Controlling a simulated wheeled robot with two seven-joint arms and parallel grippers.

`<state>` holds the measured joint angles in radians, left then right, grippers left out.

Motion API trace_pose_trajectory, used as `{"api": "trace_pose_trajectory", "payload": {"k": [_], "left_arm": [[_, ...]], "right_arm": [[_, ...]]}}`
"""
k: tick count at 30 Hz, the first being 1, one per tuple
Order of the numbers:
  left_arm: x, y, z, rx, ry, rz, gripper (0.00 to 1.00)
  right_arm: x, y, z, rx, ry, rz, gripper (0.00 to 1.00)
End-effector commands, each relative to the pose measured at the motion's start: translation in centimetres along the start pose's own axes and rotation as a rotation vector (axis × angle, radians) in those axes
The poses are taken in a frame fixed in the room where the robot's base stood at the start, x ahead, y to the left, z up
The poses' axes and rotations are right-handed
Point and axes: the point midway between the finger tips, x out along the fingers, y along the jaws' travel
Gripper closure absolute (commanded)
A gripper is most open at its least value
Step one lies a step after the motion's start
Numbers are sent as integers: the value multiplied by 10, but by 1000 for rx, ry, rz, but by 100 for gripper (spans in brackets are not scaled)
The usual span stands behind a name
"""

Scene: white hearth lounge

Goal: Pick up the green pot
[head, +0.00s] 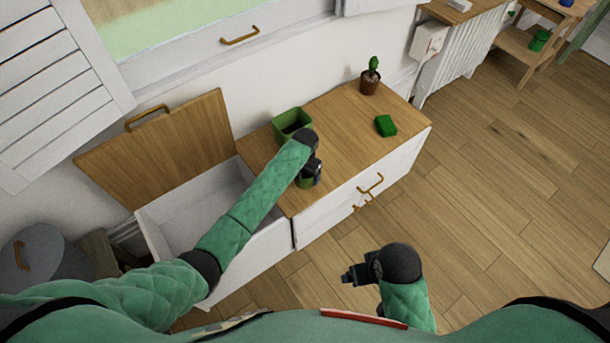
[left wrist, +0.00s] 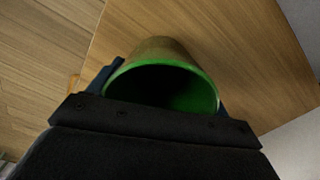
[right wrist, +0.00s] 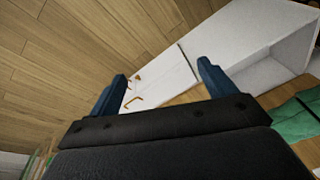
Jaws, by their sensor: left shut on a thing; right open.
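The green pot (head: 308,183) is a small round green pot near the left front part of the wooden cabinet top (head: 335,115). My left gripper (head: 308,170) is shut on it, and my gripper and wrist hide much of it in the head view. In the left wrist view the pot (left wrist: 165,75) sits between the two fingers, its open mouth facing the camera, dark inside. I cannot tell whether its base touches the wood. My right gripper (head: 352,274) is open and empty, above the floor in front of the cabinet; its spread fingers show in the right wrist view (right wrist: 162,75).
A square green planter (head: 290,121) stands behind my left wrist. A potted cactus (head: 371,78) and a green block (head: 386,126) are farther right on the top. An open white chest compartment (head: 190,205) with a raised wooden lid (head: 165,145) lies left.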

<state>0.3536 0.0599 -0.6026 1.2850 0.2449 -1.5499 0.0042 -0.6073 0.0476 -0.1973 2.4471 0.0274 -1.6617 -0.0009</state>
Motion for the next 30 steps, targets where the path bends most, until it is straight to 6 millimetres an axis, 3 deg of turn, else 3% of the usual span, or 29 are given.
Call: {"api": "trace_pose_trajectory", "payload": {"k": [5,12,22,30], "left_arm": [[-6,0,-1,0,1,0,50],[-42,0,-1,1,4,-1,50],[-80,50,-48,3,4,1,50],[-103,77,-73,1,1,1,50]], "right_arm": [[1,0,-1,-2,4,0,17],[11,-5,-4,-11,24,-13,17],[40,-16,-10,-26,72,-43,17],[51,-28,-14,-40,104,-67,17]]}}
